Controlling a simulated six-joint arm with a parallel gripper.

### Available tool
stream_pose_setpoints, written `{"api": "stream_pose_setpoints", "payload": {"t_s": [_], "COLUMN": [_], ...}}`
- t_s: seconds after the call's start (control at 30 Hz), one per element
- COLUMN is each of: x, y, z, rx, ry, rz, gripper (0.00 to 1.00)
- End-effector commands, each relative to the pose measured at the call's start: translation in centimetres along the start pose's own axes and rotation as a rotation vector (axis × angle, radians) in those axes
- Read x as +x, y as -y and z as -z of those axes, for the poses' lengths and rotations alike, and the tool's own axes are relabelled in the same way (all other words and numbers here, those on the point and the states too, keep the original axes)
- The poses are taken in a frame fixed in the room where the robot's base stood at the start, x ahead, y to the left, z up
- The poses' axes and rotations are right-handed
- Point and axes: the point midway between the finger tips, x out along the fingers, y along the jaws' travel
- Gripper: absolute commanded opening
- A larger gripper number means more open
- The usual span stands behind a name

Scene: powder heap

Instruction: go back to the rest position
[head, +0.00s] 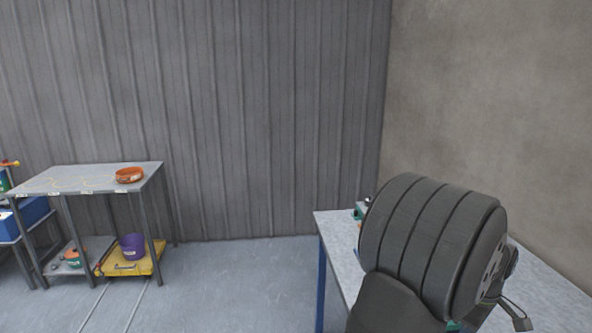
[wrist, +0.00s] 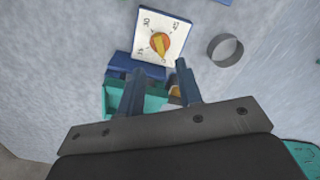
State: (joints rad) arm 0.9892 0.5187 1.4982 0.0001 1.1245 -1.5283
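In the wrist view my gripper (wrist: 158,80) has its two blue-grey fingers apart, with a gap between them and nothing held. Past the fingertips is a white timer dial (wrist: 160,28) with an orange knob and printed numbers, on a dark blue body. A teal open box (wrist: 112,98) lies beneath and beside the fingers, partly hidden by them. In the head view my dark ribbed arm link fills the lower right and hides much of the table; the fingers cannot be made out clearly there.
A light worktable (head: 336,235) with blue legs stands under my arm. At the left, a metal rack (head: 85,178) holds an orange dish (head: 129,175) and a purple bucket (head: 132,246). Open floor lies between.

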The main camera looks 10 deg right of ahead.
Motion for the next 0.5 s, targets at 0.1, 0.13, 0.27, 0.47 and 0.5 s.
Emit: {"api": "stream_pose_setpoints", "payload": {"t_s": [0.1,0.13,0.27,0.47,0.5], "x": [2.5,3.0,5.1,6.9,7.0], "y": [0.1,0.1,0.0,0.0,0.0], "z": [0.0,0.0,0.0,0.0,0.0], "rx": [0.0,0.0,0.0,0.0,0.0], "ry": [0.0,0.0,0.0,0.0,0.0], "rz": [0.004,0.004,0.003,0.001,0.001], "gripper": [0.33,0.33,0.33,0.33,0.33]}}
